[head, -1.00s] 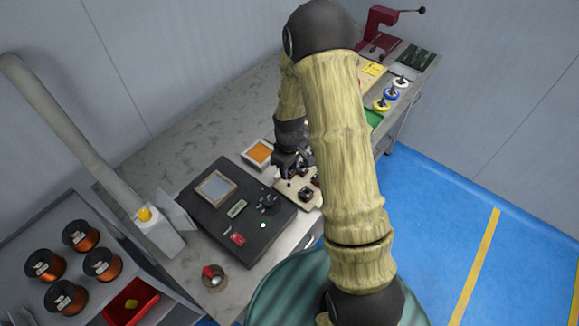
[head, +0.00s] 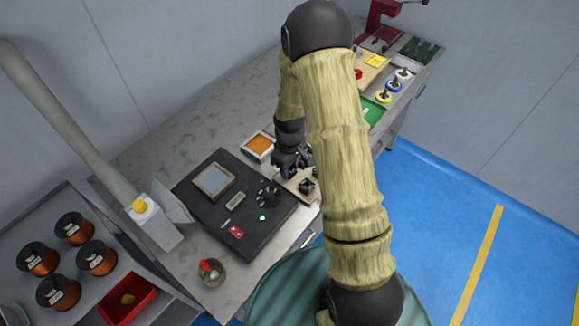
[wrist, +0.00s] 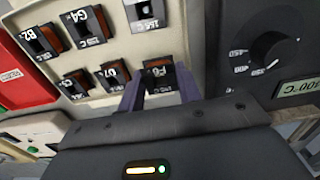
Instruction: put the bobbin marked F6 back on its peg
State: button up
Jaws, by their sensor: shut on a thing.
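The bobbin marked F6 (wrist: 160,74) is dark with a copper winding and sits between the two fingers of my gripper (wrist: 159,90) in the wrist view. The gripper is shut on it. The bobbin is at the near edge of a cream board (wrist: 112,47); whether it is seated on a peg there is hidden. Other bobbins stand on the board, such as those marked B2 (wrist: 38,40) and G4 (wrist: 84,24). In the head view my gripper (head: 287,168) is over the board (head: 287,183), partly hidden by my arm.
A black winder unit (head: 213,218) with a dial (wrist: 270,52) stands beside the board. An orange-filled tray (head: 259,146) lies behind it. A shelf with copper spools (head: 73,228) and a red bin (head: 128,298) is at left.

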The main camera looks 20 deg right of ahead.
jog(key=shift+f+b, duration=0.7)
jog(key=shift+f, duration=0.35)
jog(key=o, duration=1.1)
jog(key=shift+c, duration=0.2)
notch_tip(320, 180, up, 17)
jog(key=shift+r+b, duration=0.15)
jog(key=shift+b, duration=0.3)
